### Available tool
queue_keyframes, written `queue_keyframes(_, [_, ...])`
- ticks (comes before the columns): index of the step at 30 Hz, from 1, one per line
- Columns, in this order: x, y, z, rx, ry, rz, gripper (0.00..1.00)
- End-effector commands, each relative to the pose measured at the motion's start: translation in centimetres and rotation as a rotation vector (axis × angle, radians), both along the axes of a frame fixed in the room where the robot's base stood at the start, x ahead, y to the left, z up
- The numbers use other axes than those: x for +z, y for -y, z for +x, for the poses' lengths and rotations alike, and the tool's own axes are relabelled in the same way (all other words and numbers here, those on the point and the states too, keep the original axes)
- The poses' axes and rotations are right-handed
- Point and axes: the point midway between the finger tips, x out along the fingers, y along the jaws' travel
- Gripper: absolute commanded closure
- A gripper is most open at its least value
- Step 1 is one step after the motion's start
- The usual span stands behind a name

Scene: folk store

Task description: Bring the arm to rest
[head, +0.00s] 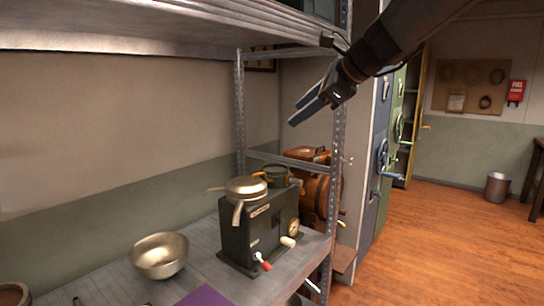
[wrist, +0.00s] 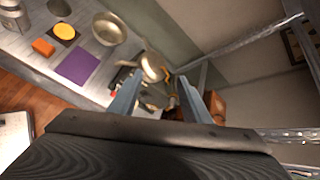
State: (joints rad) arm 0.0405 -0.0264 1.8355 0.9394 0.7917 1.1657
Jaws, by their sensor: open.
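My gripper (head: 308,106) hangs in the air in the head view, high above the right end of the shelf board (head: 205,272) and near the metal upright. Its two blue-grey fingers are apart, with nothing between them in that view. In the wrist view my gripper (wrist: 158,98) is seen from behind, its fingers spread. A dark machine with a metal pan on top shows beyond and below the fingers, clear of them. My arm reaches in from the upper right of the head view.
The dark green machine (head: 258,232) stands on the shelf beside a metal bowl (head: 159,256). A metal upright (head: 338,160) and upper shelf (head: 170,28) are close to my gripper. A purple mat (wrist: 78,66) and orange block (wrist: 43,47) lie on the board. The wooden floor at right is mostly clear.

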Motion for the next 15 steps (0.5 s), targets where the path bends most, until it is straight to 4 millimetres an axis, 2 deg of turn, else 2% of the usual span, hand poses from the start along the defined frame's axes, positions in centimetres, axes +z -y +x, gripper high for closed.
queue_keyframes(1, [-3.6,0.7,-0.9,0.041,-0.007,-0.095,0.56])
queue_keyframes(6, [-14.4,3.4,-4.8,0.252,-0.009,-0.431,0.56])
queue_keyframes(11, [-23.6,6.2,-10.4,0.547,-0.008,-0.728,0.56])
queue_keyframes(12, [-25.8,6.9,-12.0,0.637,-0.006,-0.795,0.56])
queue_keyframes(15, [-30.5,8.6,-16.3,0.881,0.008,-0.947,0.56])
